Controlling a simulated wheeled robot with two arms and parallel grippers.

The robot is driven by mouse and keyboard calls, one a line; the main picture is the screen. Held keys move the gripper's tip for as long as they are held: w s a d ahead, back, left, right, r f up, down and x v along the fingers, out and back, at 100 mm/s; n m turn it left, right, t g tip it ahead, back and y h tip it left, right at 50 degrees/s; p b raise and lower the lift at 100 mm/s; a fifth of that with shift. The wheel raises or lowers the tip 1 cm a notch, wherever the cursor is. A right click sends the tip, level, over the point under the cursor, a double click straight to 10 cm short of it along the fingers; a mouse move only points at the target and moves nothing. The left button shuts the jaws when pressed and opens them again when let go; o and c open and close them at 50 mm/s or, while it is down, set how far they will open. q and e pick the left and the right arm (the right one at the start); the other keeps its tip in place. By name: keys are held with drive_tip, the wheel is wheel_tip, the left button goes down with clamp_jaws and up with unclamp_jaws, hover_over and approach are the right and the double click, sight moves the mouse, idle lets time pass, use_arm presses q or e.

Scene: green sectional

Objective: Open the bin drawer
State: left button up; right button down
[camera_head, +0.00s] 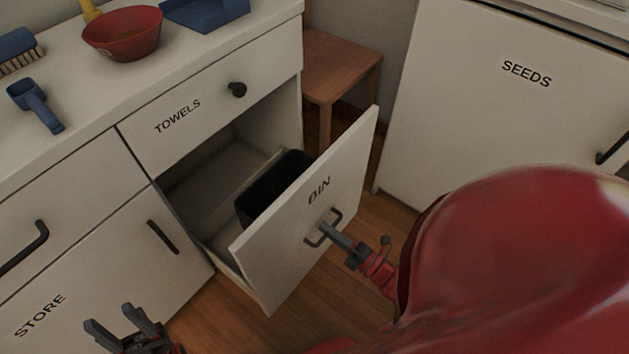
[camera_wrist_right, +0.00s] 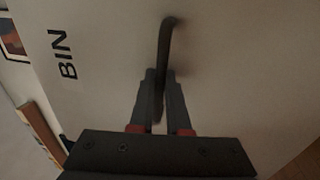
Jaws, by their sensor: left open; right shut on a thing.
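The bin drawer (camera_head: 306,215) is a white front marked BIN, pulled well out from the cabinet in the head view. A dark bin (camera_head: 272,186) stands inside it, partly hidden by the drawer front. My right gripper (camera_head: 328,232) is shut on the dark bar handle (camera_head: 338,214) of this drawer. In the right wrist view the handle (camera_wrist_right: 167,45) runs down between the two fingers (camera_wrist_right: 159,98), with the BIN label to the left. My left gripper (camera_head: 125,320) is open and empty at the lower left, in front of the STORE door.
The TOWELS drawer (camera_head: 215,105) above is shut. A red bowl (camera_head: 122,34), a blue scoop (camera_head: 36,104) and a brush (camera_head: 18,52) are on the counter. A wooden chair (camera_head: 342,68) stands behind the drawer. The SEEDS cabinet (camera_head: 500,110) is at the right.

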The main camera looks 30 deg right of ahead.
drive_tip(key=shift+r+v, duration=0.2)
drive_tip(key=shift+v, duration=0.75)
drive_tip(key=shift+r+v, duration=0.15)
drive_tip(key=shift+v, duration=0.8)
drive_tip(key=shift+d, duration=0.1)
drive_tip(key=c, duration=1.2)
unclamp_jaws()
drive_tip(key=shift+o, duration=0.2)
drive_tip(key=shift+s, duration=0.1)
drive_tip(key=b+v, duration=0.1)
drive_tip(key=v, duration=1.6)
drive_tip(key=shift+s, duration=0.25)
